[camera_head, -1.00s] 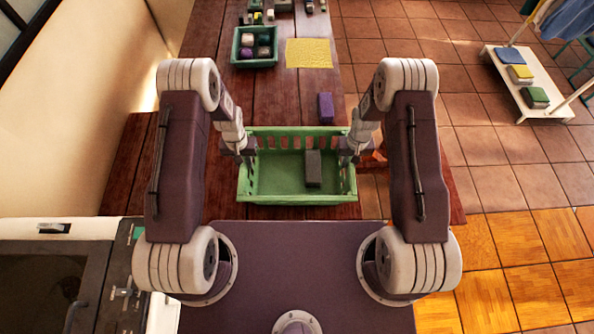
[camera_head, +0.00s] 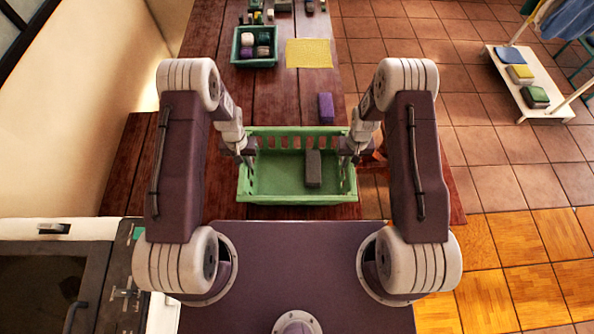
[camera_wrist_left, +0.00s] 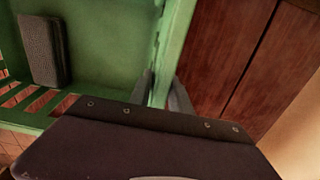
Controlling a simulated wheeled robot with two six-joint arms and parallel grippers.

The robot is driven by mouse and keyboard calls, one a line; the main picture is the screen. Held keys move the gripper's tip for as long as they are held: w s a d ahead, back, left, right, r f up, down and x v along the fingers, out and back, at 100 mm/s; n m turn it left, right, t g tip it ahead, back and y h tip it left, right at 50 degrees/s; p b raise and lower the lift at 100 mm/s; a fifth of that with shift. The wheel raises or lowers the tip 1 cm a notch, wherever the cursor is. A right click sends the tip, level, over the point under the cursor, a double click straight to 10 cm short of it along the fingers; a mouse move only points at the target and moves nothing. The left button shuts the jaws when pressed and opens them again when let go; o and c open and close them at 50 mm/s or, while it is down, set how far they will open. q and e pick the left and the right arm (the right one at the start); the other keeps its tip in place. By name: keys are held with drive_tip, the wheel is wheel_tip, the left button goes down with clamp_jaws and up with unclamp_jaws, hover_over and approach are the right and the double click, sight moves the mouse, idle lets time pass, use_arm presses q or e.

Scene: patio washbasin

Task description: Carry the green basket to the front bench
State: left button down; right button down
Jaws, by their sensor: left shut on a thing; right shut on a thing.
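The green basket (camera_head: 285,181) is in front of my body in the head view, with slotted walls and a grey block (camera_head: 313,168) inside it. My left gripper (camera_head: 247,153) is shut on the basket's left wall. My right gripper (camera_head: 350,154) is at the right wall and is shut on it. In the left wrist view the left gripper's fingers (camera_wrist_left: 164,95) are on either side of the green basket's wall (camera_wrist_left: 173,45), and the grey block (camera_wrist_left: 43,50) lies inside. I cannot tell whether the basket touches the wood below. I cannot tell which surface is the front bench.
A dark red wooden table (camera_head: 285,100) runs away under the basket. On it are a green tray (camera_head: 236,60) of small items, a yellow cloth (camera_head: 309,53) and a purple block (camera_head: 326,108). A low white rack (camera_head: 530,98) stands on the tiled floor at right.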

use_arm(q)
drive_tip(key=shift+r, duration=0.15)
use_arm(e)
drive_tip(key=shift+r, duration=0.15)
idle(0.4)
